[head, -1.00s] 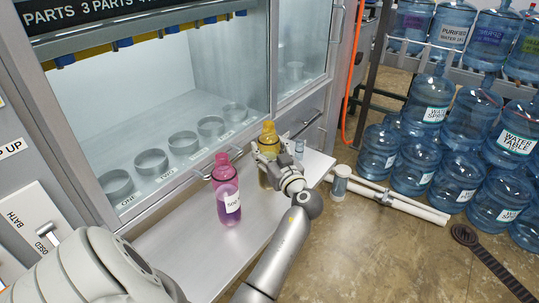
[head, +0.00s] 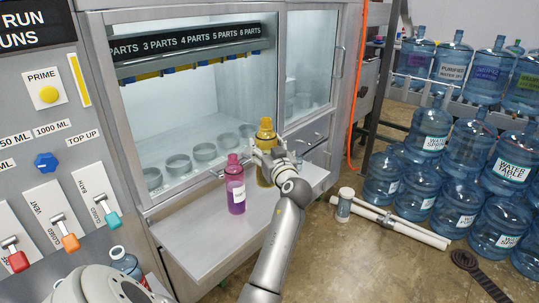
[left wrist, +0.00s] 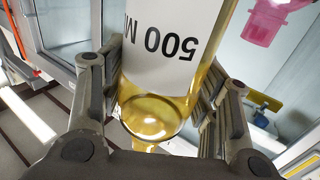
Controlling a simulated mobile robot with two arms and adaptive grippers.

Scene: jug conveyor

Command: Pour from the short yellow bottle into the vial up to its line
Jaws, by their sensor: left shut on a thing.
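The short yellow bottle (head: 265,134) stands upright at the back of the grey shelf, with its top clear of my left gripper. My left gripper (head: 270,160) is shut around its body. In the left wrist view the bottle (left wrist: 158,80) sits between the two fingers (left wrist: 160,100), with a white "500 M" label that reads upside down and yellow liquid inside. I cannot tell whether its base touches the shelf. The vial cannot be made out now; the left gripper may hide it. My right gripper is not in view.
A pink-purple bottle (head: 235,190) stands on the shelf (head: 205,238), left of the yellow one. Its pink top shows in the left wrist view (left wrist: 268,20). A glass cabinet (head: 190,120) with several round cups rises behind. Water jugs (head: 465,190) and white pipes (head: 395,223) are at right.

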